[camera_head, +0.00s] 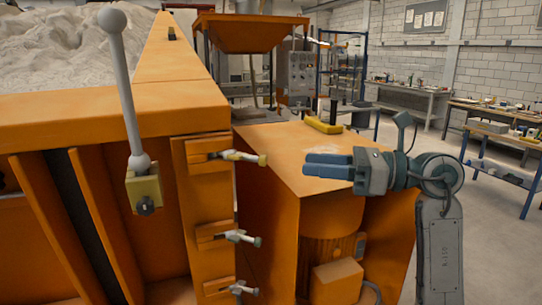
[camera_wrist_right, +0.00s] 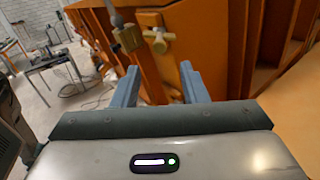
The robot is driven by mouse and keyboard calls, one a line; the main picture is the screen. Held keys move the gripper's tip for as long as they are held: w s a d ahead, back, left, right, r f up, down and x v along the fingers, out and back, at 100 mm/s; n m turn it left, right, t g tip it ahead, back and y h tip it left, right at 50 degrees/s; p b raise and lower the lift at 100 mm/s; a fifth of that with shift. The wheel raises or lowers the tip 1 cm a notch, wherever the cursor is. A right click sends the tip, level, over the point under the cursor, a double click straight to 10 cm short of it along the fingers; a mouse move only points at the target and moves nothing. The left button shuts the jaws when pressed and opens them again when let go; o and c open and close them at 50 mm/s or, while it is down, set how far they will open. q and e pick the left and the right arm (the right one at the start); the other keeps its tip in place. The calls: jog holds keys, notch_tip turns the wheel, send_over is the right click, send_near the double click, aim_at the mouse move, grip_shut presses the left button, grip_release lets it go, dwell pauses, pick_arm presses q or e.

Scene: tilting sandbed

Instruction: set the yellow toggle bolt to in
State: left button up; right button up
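The yellow toggle bolt (camera_head: 238,156) is the top one of three bolts on the orange upright panel beside the sandbed. A pale yellowish bolt also shows beyond the fingers in the right wrist view (camera_wrist_right: 158,40). My right gripper (camera_head: 306,164) is to the right of the bolt, apart from it, above the orange cabinet top. Its two blue fingers stand apart with nothing between them in the right wrist view (camera_wrist_right: 160,78). My left gripper is not in view.
Two grey toggle bolts (camera_head: 241,237) (camera_head: 240,288) sit below on the same panel. A tall grey lever (camera_head: 122,80) with ball ends stands at left on a yellowish block (camera_head: 146,187). A yellow handle-like object (camera_head: 323,126) lies on the cabinet top (camera_head: 280,145).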

aim_at(266, 160)
jog(key=p+x, duration=0.3)
jog(key=x, duration=0.4)
jog(key=shift+a+r, duration=0.1)
jog(key=shift+a, duration=0.25)
jog(key=shift+w+a, duration=0.25)
jog(key=shift+a, duration=0.45)
grip_shut()
